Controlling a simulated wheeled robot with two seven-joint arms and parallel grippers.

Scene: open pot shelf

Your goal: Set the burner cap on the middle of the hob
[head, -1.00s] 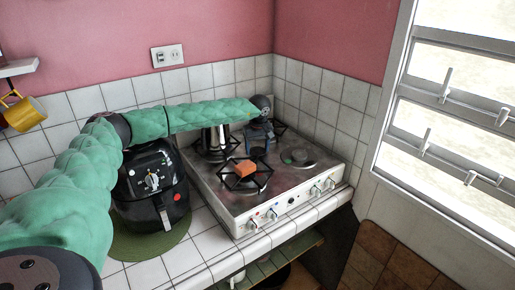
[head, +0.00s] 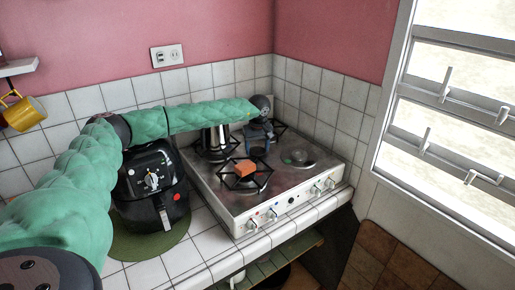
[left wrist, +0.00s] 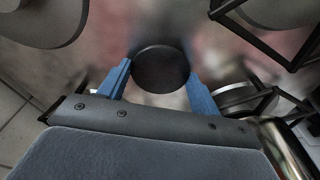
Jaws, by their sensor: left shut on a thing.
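The burner cap (left wrist: 160,66) is a dark round disc. In the left wrist view it sits between the blue fingers of my left gripper (left wrist: 160,78), which is shut on it. The hob surface below it is blurred. In the head view my left gripper (head: 258,148) points down over the rear middle part of the hob (head: 290,190); I cannot make out the cap there, nor its exact height above the hob. My right gripper is in neither view.
A metal pot (head: 213,142) stands at the rear left. A bare burner (head: 298,157) is on the right. A black air fryer (head: 150,190) stands left of the hob, under my arm. Tiled walls close the back.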

